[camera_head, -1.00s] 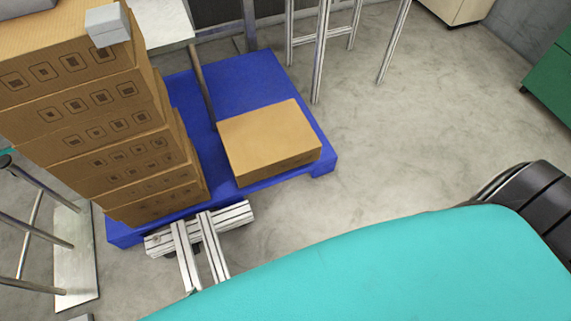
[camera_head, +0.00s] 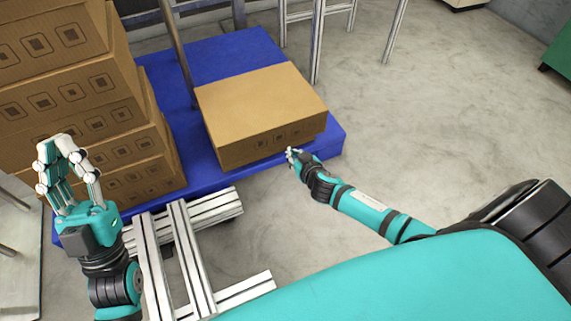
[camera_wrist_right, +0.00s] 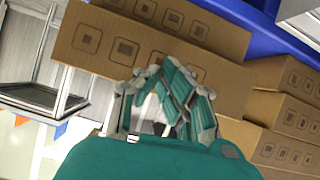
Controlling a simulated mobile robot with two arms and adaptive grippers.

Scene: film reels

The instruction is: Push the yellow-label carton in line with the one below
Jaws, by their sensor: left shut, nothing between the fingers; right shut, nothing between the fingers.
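A tall stack of brown cartons (camera_head: 75,92) with printed square marks stands at the left of the head view. A single brown carton (camera_head: 262,100) lies on the blue pallet to its right. No yellow label shows on any carton. My left gripper (camera_head: 58,148) is shut and empty, in front of the stack's lower cartons. My right gripper (camera_head: 291,154) is shut and empty by the single carton's front right corner; contact cannot be told. In the right wrist view the right gripper (camera_wrist_right: 165,72) is close to a printed carton side (camera_wrist_right: 105,38), with several more cartons (camera_wrist_right: 285,120) at right.
The blue pallet (camera_head: 222,55) has bare room behind the single carton. Metal posts (camera_head: 318,40) stand behind it. A silver profile frame (camera_head: 180,255) lies in front of the pallet. The grey floor (camera_head: 430,110) at right is clear.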

